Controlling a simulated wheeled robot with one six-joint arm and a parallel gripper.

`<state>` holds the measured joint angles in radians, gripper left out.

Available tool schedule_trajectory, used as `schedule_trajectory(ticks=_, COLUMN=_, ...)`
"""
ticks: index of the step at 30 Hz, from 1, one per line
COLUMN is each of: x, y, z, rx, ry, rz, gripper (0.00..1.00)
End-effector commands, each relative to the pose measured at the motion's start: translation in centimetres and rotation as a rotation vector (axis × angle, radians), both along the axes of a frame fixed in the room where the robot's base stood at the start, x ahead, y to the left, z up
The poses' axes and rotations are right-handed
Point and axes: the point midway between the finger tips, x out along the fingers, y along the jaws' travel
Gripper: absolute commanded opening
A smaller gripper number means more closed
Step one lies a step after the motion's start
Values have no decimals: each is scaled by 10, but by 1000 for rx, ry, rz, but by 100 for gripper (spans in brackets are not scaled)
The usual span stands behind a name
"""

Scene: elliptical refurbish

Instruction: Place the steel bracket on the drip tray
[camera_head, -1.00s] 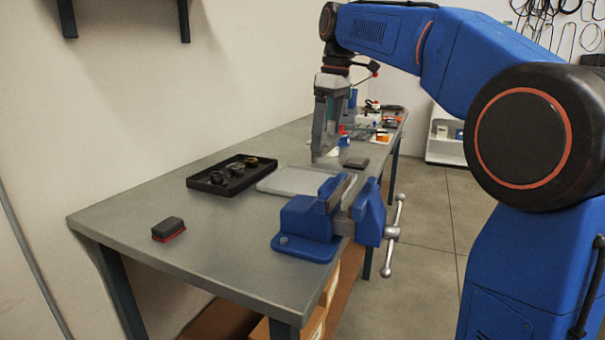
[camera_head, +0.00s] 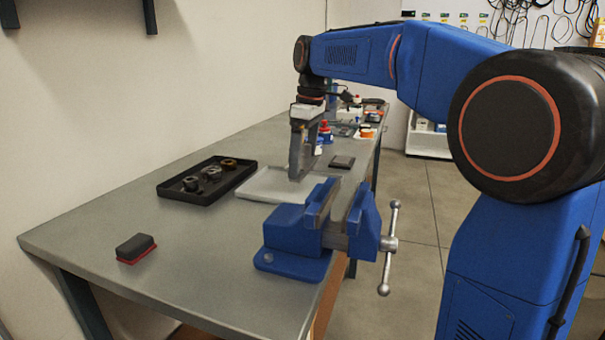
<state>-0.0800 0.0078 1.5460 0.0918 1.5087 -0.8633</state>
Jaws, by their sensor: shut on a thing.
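My gripper (camera_head: 298,172) points down over the light grey drip tray (camera_head: 262,190), near its far right part. The gripper is shut on a grey piece, which I take to be the steel bracket; at this size I cannot clearly tell it from the grey fingers. The low end of the fingers and held piece is close to the tray surface; I cannot tell whether it touches. The drip tray is shallow and lies flat on the bench, its right part hidden behind the vise.
A blue vise (camera_head: 300,240) stands at the bench's front edge, close to the tray. A black tray (camera_head: 175,189) with dark rings is to the left. A black-and-red block (camera_head: 135,248) lies front left, a dark flat block (camera_head: 342,162) behind. The bench's (camera_head: 190,260) front left is mostly clear.

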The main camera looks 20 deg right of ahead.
Motion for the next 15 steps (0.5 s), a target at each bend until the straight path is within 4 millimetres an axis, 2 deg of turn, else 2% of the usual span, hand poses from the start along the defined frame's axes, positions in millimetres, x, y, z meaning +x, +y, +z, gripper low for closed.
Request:
schedule_trajectory(ticks=10, x=-1, y=0, z=-37, rx=0, ry=1, rz=-1, gripper=56)
schedule_trajectory(ticks=15, x=0, y=0, z=-41, rx=0, ry=0, rz=0, gripper=56)
